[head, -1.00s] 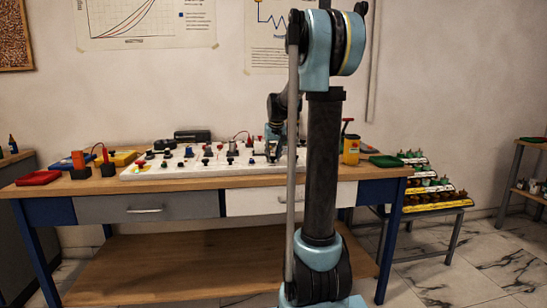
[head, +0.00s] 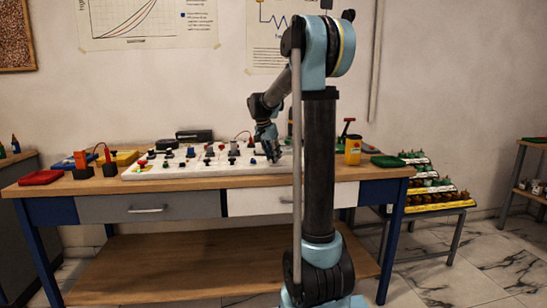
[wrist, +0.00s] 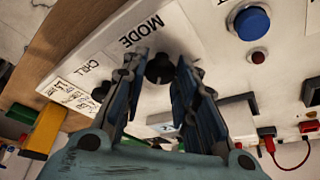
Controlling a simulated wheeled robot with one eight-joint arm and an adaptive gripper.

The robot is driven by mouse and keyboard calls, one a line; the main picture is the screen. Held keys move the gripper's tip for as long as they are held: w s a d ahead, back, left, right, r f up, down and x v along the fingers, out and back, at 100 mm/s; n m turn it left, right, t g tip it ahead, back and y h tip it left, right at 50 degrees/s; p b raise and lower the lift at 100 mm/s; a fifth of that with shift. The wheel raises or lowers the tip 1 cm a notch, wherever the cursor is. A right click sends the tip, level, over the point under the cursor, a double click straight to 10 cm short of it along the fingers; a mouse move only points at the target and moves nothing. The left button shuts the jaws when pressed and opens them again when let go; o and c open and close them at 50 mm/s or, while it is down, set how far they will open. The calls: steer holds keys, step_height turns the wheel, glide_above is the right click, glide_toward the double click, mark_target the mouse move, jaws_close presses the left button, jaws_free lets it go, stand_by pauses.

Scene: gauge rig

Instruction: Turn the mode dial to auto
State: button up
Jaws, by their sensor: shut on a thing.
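The mode dial (wrist: 160,68) is a black round knob on the white panel (wrist: 205,40), beside the printed word MODE. My gripper (wrist: 160,72) has its two fingertips on either side of the dial and is shut on it. The fingers hide part of the dial's surroundings, and I cannot read its pointer or position marks. In the head view my gripper (head: 272,155) is at the right part of the panel (head: 150,174) on the bench, and the dial is too small to make out.
A blue button (wrist: 252,23) and a small dark red one (wrist: 258,57) sit beside the dial. A red tray (head: 40,177) lies at the bench's left; a yellow container (head: 353,150) stands right of the panel.

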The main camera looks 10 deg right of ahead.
steer(key=shift+w+a+m, duration=0.1)
steer(key=shift+m, duration=0.5)
steer(key=shift+h, duration=0.3)
steer(key=o, duration=1.1)
steer(key=shift+r, duration=0.15)
steer(key=shift+g, duration=0.3)
steer(key=v, duration=1.1)
steer(key=shift+a+r, duration=0.1)
steer(key=shift+r, duration=0.15)
steer(key=shift+s, duration=0.25)
